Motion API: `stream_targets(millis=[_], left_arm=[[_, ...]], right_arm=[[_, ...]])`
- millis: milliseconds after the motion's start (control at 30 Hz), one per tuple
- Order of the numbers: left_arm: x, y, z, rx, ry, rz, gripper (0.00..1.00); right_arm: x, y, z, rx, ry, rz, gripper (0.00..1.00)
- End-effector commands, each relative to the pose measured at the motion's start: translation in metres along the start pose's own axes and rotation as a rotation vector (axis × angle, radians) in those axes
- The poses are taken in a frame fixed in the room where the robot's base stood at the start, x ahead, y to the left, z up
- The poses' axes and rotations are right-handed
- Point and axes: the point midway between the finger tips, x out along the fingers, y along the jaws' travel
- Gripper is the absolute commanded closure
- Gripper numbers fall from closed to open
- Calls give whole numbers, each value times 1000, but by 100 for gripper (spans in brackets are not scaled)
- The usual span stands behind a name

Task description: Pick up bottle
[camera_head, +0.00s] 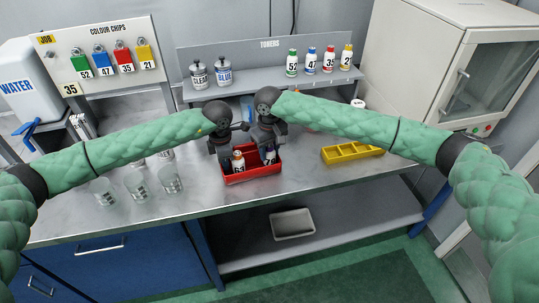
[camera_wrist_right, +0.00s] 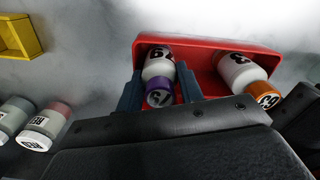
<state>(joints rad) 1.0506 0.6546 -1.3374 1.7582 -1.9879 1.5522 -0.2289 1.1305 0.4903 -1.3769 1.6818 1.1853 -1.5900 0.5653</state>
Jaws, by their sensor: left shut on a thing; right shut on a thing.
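A red tray (camera_head: 252,177) stands on the bench and holds two white bottles. The orange-capped bottle (camera_head: 238,161) is at its left, with my left gripper (camera_head: 229,156) shut on it. The purple-capped bottle (camera_head: 269,157) is at its right, with my right gripper (camera_head: 268,147) shut on it. In the right wrist view the purple-capped bottle (camera_wrist_right: 158,66) sits between my right fingers, inside the red tray (camera_wrist_right: 203,62). The orange-capped bottle (camera_wrist_right: 240,72) shows beside it, with part of my left gripper at the right edge. My grippers partly hide both bottles.
A yellow divided tray (camera_head: 352,154) lies to the right. Several clear beakers (camera_head: 137,187) stand at the left. A shelf (camera_head: 262,76) behind carries several bottles.

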Motion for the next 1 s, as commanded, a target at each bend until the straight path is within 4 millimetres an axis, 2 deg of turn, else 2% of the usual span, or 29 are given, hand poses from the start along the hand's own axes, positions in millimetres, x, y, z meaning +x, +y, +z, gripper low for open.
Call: stream_targets(millis=[167,267,700,800,1000], left_arm=[[0,0,0,0,0,0,100],[0,0,0,0,0,0,100],[0,0,0,0,0,0,100],[0,0,0,0,0,0,100],[0,0,0,0,0,0,100]], right_arm=[[-13,0,0,0,2,1,88],[-30,0,-1,0,3,0,88],[-133,0,0,-1,3,0,88],[-152,0,0,0,3,0,88],[-173,0,0,1,1,0,88]])
